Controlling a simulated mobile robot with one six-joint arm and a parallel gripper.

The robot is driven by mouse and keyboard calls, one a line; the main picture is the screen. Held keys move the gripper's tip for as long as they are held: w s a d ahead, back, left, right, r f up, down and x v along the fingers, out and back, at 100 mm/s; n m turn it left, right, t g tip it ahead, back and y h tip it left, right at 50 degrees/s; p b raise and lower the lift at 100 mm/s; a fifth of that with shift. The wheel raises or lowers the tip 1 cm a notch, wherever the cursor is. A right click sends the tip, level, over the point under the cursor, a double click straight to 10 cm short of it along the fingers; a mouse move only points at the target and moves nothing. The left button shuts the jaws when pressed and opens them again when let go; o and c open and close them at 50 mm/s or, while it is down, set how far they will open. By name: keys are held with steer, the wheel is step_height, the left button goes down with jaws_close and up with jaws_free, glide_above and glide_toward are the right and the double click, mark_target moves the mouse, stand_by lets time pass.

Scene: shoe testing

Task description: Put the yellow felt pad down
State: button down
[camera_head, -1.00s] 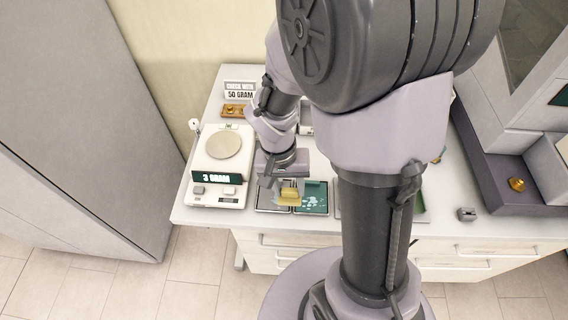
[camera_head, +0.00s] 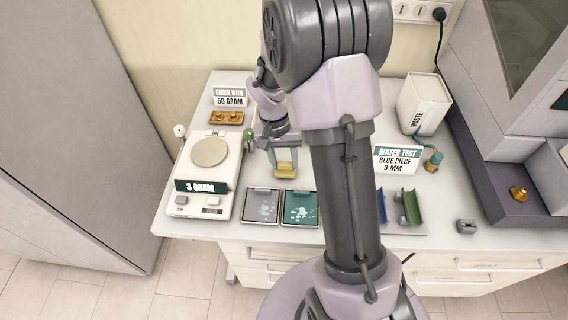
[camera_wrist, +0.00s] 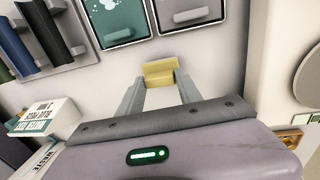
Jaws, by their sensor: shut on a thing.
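My gripper (camera_head: 284,158) is shut on the yellow felt pad (camera_head: 286,169), behind the two small trays. In the wrist view the pad (camera_wrist: 161,72) sits between the fingertips (camera_wrist: 160,82), a bent yellow piece. Whether it touches the table or hangs above it, I cannot tell. The grey tray (camera_head: 262,191) and the green tray (camera_head: 301,193) lie in front of the pad, and both hold pale droplet-like marks.
A scale (camera_head: 230,165) reading "3 GRAM" stands to the left. Brass weights (camera_head: 227,117) sit behind it. A "WATER TEST" sign (camera_head: 396,160), a waste bin (camera_head: 424,101) and a holder with blue and green pieces (camera_head: 411,208) are to the right. White table around the pad is clear.

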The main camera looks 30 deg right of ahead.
steer(key=shift+f, duration=0.35)
steer(key=shift+f, duration=0.15)
steer(key=c, duration=0.8)
jaws_free()
